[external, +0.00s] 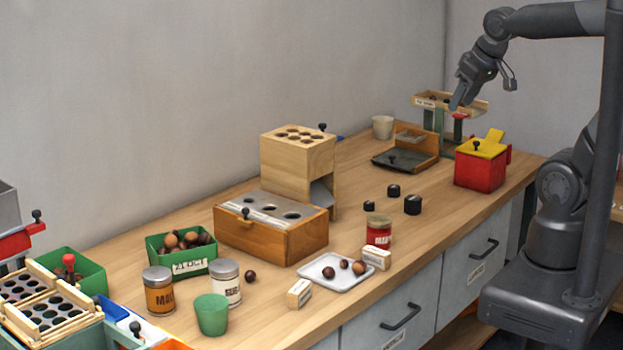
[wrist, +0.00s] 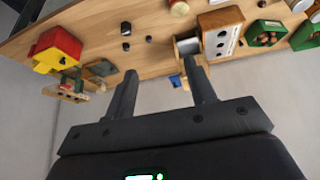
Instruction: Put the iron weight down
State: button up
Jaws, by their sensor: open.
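Three small black weights stand apart on the bare table: the largest (external: 412,205), a middle one (external: 393,190) and another (external: 368,206). They also show near the top of the wrist view, one of them at the right of the group (wrist: 149,39). My gripper (external: 461,97) is high at the back right, by the raised wooden tray (external: 478,104) of a green stand in the external view. In the wrist view my gripper (wrist: 158,68) has its fingers wide apart with nothing between them. A dark flat plate (external: 408,166) with a small black knob lies left of the stand.
A red box (external: 480,170) with a yellow lid stands right of the dark plate. A pale cup (external: 382,127) is behind it. A wooden block with holes (external: 298,155), a drawer box (external: 270,235), tins and a white tray (external: 337,283) fill the nearer table. Bare wood surrounds the weights.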

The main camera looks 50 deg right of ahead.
jog(key=s, duration=0.1)
jog(key=s+a, duration=0.1)
jog(key=s, duration=0.1)
jog(key=shift+s+a+n+y, duration=0.2)
jog(key=shift+s+n+y, duration=0.1)
jog(key=shift+n, duration=0.1)
jog(key=shift+o, duration=0.4)
jog(key=shift+o, duration=0.8)
jog(key=shift+w+r, duration=0.1)
jog(key=shift+w, duration=0.1)
jog(key=o, duration=0.6)
jog(key=w+d+r+g, duration=0.1)
jog(key=w+d+r, duration=0.1)
jog(key=w, duration=0.4)
jog(key=shift+w+d, duration=0.25)
jog(key=shift+d, duration=0.2)
jog(key=shift+o, duration=1.3)
jog(key=w+d+g, duration=0.1)
jog(key=w+d, duration=0.2)
jog(key=w, duration=0.3)
jog(key=shift+w+d+r+g, duration=0.15)
jog(key=shift+w+d+g, duration=0.15)
jog(key=shift+d+g, duration=0.1)
jog(key=w+d+f+g, duration=0.3)
jog(key=w+d+f, duration=0.4)
jog(key=w+d, duration=0.55)
notch_tip(320, 180, down, 10)
jog(key=shift+r, duration=0.2)
